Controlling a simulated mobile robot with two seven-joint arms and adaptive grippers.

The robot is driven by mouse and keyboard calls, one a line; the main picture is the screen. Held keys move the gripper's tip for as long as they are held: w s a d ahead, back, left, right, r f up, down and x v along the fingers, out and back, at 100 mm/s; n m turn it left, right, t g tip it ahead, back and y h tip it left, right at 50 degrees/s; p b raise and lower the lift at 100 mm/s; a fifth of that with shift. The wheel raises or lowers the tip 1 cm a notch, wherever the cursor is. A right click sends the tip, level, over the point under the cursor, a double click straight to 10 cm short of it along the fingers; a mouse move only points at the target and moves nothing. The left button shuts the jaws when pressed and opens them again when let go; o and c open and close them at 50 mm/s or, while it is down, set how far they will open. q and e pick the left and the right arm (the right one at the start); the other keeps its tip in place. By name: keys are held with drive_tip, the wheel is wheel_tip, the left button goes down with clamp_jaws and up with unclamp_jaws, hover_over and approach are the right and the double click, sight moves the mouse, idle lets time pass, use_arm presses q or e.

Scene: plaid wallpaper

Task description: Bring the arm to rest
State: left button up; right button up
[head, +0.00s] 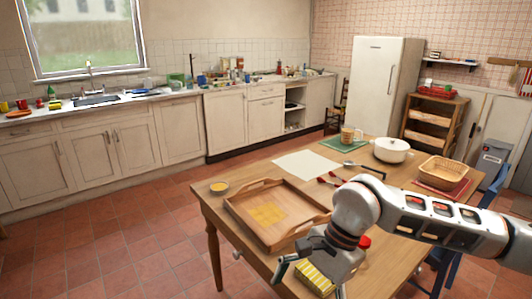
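My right arm comes in from the right edge and reaches over the wooden table (222,195). My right gripper (308,280) points down near the table's front side, with its fingers spread apart. A yellow striped item (316,278) shows between and behind the fingers; I cannot tell whether they touch it. A red thing (364,242) shows beside the gripper, partly hidden by the arm. My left gripper is not in view.
A blue chair (490,187) is at the right. Floor (130,235) is clear at the left.

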drive_tip(key=s+a+r+m+g+y, duration=0.1)
drive_tip(key=s+a+r+y, duration=0.1)
drive_tip(key=s+a+y, duration=0.3)
drive_tip(key=s+a+r+g+y, duration=0.1)
drive_tip(key=s+a+r, duration=0.1)
drive_tip(key=a, duration=0.6)
drive_tip(key=a+r+m+t+y, duration=0.4)
drive_tip(key=r+m+y, duration=0.5)
drive_tip(key=r, duration=0.6)
drive_tip(key=w+d+r+m+t+h, duration=0.3)
drive_tip(key=w+d+m+t, duration=0.85)
drive_tip(key=m+t, duration=0.7)
drive_tip(key=w+d+f+m+g+h, duration=0.2)
drive_tip(key=d+f+m+h, duration=1.5)
drive_tip(key=d+f+m, duration=0.3)
drive_tip(key=s+d+f+m+g+h, duration=0.25)
drive_tip(key=s+d+f+g, duration=0.25)
drive_tip(key=s+d+f, duration=0.35)
drive_tip(key=s+d+f+m+g+h, duration=0.1)
drive_tip(key=s+d+f+m+g, duration=0.4)
drive_tip(key=s+f, duration=0.6)
drive_tip(key=a+f+t+y+p, duration=0.1)
drive_tip(key=a+f+t+y, duration=0.1)
drive_tip(key=a+f, duration=0.3)
drive_tip(key=w+a+f+m+t+y, duration=0.1)
drive_tip(key=a+f+y, duration=0.3)
drive_tip(key=a, duration=0.6)
drive_tip(key=shift+f+m+t+y+p, duration=0.3)
drive_tip(key=shift+f+t+y+p, duration=0.05)
drive_tip(key=shift+f, duration=0.15)
